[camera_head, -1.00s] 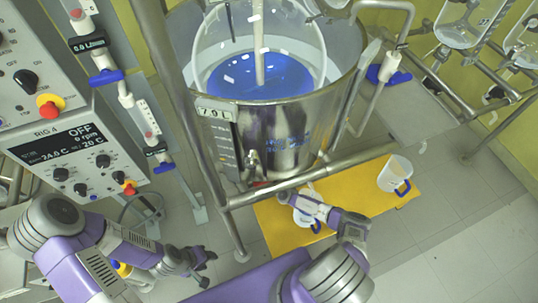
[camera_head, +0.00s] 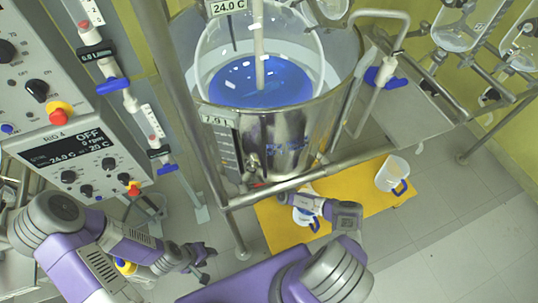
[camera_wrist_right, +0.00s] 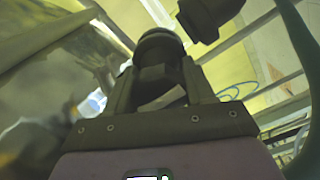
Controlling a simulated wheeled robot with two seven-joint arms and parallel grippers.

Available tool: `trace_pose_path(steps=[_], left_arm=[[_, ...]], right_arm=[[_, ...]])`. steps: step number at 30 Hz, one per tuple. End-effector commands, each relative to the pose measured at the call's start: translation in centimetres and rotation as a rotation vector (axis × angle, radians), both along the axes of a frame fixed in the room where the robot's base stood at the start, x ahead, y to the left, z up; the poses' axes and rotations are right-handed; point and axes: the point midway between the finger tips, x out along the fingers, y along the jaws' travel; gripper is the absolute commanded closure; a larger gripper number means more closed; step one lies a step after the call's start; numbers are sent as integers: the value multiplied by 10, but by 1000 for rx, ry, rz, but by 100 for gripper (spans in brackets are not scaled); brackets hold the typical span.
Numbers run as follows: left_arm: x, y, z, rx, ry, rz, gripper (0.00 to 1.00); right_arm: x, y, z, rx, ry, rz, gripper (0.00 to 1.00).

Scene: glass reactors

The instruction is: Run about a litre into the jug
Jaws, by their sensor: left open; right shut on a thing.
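The glass vessel of blue liquid (camera_head: 262,84) sits inside a steel jacket (camera_head: 285,150). A white jug (camera_head: 303,218) with a blue handle stands on the yellow mat below it, partly hidden by my right arm. A blue patch shows in it; I cannot tell how much liquid it holds. My right gripper (camera_head: 286,199) is under the vessel, above this jug. In the wrist view its jaws (camera_wrist_right: 160,85) are shut on a dark round-ended part, which seems to be a drain handle. My left gripper (camera_head: 203,262) is open and empty, low at the left.
A second jug (camera_head: 391,174) with a blue handle stands at the right of the yellow mat (camera_head: 348,198). A control box (camera_head: 80,155) reading OFF is at the left. Steel frame rails (camera_head: 300,180) cross before the vessel. Floor at the lower right is clear.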

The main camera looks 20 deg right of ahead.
Motion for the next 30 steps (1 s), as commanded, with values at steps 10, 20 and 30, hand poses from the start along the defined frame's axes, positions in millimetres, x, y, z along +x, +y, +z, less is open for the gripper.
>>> trace_pose_path(steps=[10, 20, 30], left_arm=[[0, 0, 11, 0, 0, 0, 56], [0, 0, 16, 0, 0, 0, 56], [0, 0, 17, 0, 0, 0, 56]], right_arm=[[-1, 0, 0, -285, 18, 0, 77], [-1, -1, 0, -441, 27, -1, 77], [-1, -1, -1, -482, 30, -2, 77]])
